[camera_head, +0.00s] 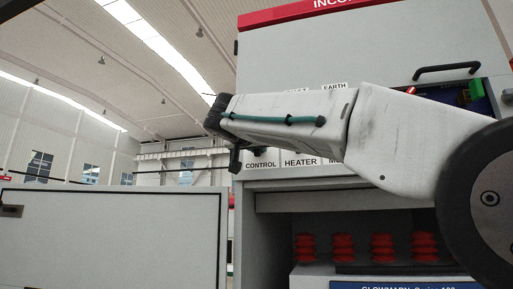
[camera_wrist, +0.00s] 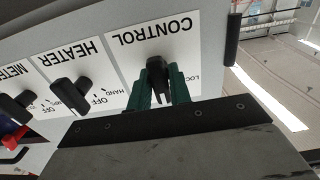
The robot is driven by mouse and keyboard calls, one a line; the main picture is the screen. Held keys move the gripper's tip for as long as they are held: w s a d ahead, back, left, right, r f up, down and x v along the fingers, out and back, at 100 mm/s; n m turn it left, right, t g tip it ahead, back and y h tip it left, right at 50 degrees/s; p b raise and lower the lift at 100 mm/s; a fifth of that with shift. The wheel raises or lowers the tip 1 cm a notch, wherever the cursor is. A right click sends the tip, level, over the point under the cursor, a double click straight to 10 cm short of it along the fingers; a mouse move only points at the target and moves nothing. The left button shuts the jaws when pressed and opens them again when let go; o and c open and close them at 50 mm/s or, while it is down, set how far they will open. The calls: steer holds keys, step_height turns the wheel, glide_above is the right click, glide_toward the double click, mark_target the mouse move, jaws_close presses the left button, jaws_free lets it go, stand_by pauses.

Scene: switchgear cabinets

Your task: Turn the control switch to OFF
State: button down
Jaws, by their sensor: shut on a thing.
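The control switch (camera_wrist: 156,72) is a black knob on a white plate (camera_wrist: 128,50) lettered CONTROL, seen upside down in the wrist view. My gripper (camera_wrist: 159,88) has its two green fingers on either side of the knob and is shut on it.
The HEATER switch (camera_wrist: 70,94) and the METER switch (camera_wrist: 17,106) sit beside it on the same panel. A black bar (camera_wrist: 232,40) stands at the panel's edge. In the head view several red insulators (camera_head: 343,247) are in the open bay below, and a black handle (camera_head: 447,70) is above.

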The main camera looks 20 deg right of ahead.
stand_by(0.4)
steer(key=c, duration=1.4)
jaws_free()
steer(key=shift+o, duration=0.2)
steer(key=v, duration=0.8)
steer(key=shift+w, duration=0.15)
